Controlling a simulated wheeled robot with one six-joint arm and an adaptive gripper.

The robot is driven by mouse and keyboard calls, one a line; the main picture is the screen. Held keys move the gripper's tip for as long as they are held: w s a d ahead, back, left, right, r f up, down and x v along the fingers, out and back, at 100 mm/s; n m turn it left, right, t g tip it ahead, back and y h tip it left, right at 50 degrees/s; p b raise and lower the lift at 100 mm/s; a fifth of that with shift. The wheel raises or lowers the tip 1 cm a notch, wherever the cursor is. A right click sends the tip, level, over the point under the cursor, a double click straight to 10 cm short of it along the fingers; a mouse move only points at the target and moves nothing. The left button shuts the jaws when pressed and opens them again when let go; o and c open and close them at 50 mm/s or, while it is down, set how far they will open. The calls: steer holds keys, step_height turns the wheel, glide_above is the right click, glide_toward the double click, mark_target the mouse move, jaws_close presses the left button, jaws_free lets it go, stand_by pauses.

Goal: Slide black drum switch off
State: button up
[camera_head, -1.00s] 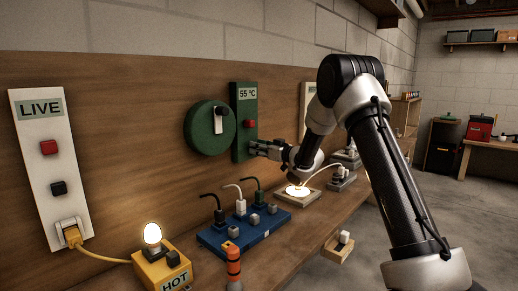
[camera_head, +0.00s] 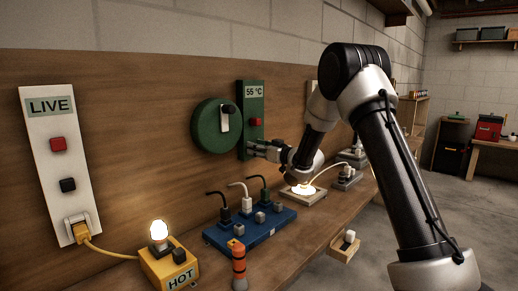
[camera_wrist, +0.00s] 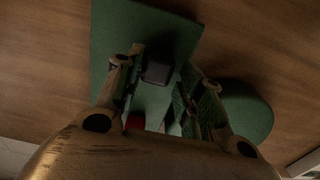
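A round green drum (camera_head: 211,128) is mounted on the wooden wall. It carries a white plate (camera_head: 224,123) with a black knob (camera_head: 229,108) near its top. Beside it is a green panel (camera_head: 253,100) labelled 55 °C, with a red button (camera_head: 255,121). My gripper (camera_head: 250,149) is at the panel's lower part, below the red button and right of the drum. In the wrist view, my gripper (camera_wrist: 158,78) is open, its fingers on either side of a black block (camera_wrist: 158,72) on the panel. I cannot tell whether they touch it. The drum (camera_wrist: 246,110) lies to the right there.
A LIVE panel (camera_head: 46,150) with red and black buttons is at left. A yellow HOT box (camera_head: 168,267) with a lit bulb, an orange-black cylinder (camera_head: 239,265) and a blue socket board (camera_head: 250,229) stand on the bench. A glowing plate (camera_head: 303,193) lies beneath my arm.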

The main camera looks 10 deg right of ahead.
steer(key=shift+o, duration=0.2)
steer(key=shift+d, duration=0.1)
steer(key=v, duration=1.2)
